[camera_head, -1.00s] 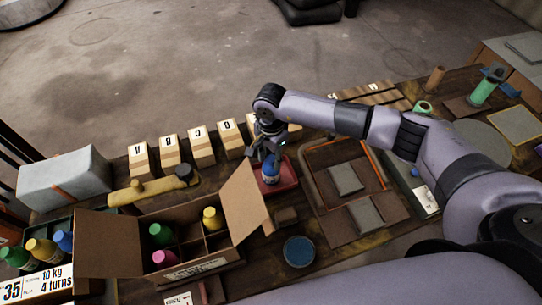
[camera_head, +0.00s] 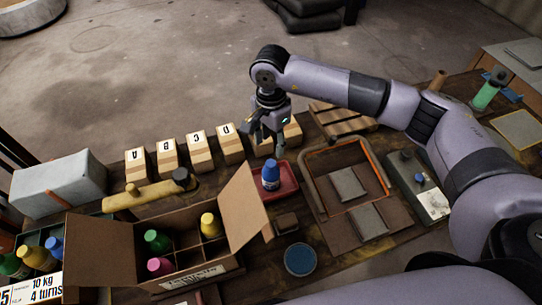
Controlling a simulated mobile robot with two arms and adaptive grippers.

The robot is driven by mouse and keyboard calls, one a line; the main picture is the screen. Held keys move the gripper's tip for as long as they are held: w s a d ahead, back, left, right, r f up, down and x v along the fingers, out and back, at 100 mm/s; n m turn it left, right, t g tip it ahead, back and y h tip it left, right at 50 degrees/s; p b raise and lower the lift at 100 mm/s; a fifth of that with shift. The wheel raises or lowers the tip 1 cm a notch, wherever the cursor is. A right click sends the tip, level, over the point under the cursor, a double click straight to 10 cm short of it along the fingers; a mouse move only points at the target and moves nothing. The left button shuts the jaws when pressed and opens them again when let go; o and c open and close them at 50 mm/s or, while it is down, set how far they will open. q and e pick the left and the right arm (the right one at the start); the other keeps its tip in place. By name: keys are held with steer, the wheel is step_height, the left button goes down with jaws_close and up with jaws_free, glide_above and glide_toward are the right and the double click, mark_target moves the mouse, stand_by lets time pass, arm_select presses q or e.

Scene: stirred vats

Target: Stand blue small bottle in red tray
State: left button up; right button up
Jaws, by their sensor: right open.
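The blue small bottle (camera_head: 270,176) stands upright in the red tray (camera_head: 286,189), right of the open cardboard box. It has a blue cap and a pale label band. My right gripper (camera_head: 266,146) is open and empty, pointing down above and just behind the bottle, apart from it. The far rim of the tray is partly hidden behind the bottle and gripper. My left gripper is not in view.
A divided cardboard box (camera_head: 165,240) with green, yellow and pink bottles has a raised flap beside the tray. Lettered boxes (camera_head: 198,154) line the back edge. A blue round lid (camera_head: 300,259) and an orange-edged wooden tray (camera_head: 345,190) lie nearby.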

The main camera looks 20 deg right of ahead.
steer(key=shift+r, duration=1.5)
